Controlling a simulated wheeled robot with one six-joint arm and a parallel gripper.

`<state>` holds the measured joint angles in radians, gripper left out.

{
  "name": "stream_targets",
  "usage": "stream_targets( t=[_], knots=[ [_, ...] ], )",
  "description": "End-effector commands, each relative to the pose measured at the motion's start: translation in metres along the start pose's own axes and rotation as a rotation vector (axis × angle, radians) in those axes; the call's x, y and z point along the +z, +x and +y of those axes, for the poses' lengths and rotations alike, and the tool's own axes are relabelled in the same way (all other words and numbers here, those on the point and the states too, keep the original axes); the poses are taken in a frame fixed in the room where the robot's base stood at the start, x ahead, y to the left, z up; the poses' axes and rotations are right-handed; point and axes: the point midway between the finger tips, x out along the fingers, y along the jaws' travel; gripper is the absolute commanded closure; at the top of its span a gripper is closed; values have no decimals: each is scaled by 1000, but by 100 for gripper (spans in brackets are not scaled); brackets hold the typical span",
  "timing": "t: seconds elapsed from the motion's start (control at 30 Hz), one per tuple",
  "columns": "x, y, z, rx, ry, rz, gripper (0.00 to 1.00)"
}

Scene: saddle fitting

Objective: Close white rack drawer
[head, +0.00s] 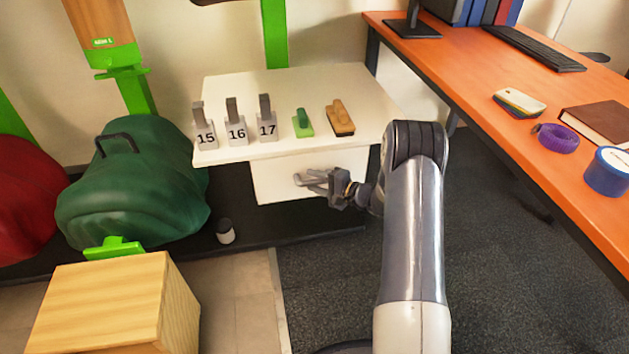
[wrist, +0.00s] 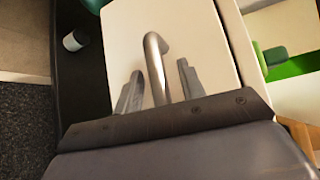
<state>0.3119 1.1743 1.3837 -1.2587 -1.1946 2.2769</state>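The white rack (head: 350,85) stands against the wall, with its white drawer (head: 275,182) under the top shelf. The drawer front also fills the middle of the wrist view (wrist: 200,40). No drawer interior shows, and I cannot tell how far it is pulled out. A grey bar handle (wrist: 155,55) is on the drawer front. My gripper (head: 318,182) is at the handle. In the wrist view my gripper (wrist: 160,88) is open, with one finger on each side of the handle and visible gaps between.
Number blocks (head: 237,130), a green brush-like item (head: 303,124) and a brown one (head: 340,119) sit on the rack top. A green helmet-like bag (head: 135,185) and a small dark-topped container (head: 225,232) are left. An orange desk (head: 470,75) stands right.

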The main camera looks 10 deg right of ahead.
Motion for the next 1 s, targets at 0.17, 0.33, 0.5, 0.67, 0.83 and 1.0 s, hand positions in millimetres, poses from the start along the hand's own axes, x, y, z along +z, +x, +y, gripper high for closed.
stream_targets(
  t=[0.17, 0.33, 0.5, 0.67, 0.83, 1.0],
  knots=[
    [-1, -31, -4, 0, 2, 5, 62],
    [-1, -66, -4, 0, 2, 6, 62],
    [-1, -91, -2, 0, 1, 3, 62],
    [0, -102, -1, -1, 0, 2, 62],
    [0, -103, 0, 0, 0, 0, 62],
    [0, -102, 0, 0, 0, 0, 62]
  ],
)
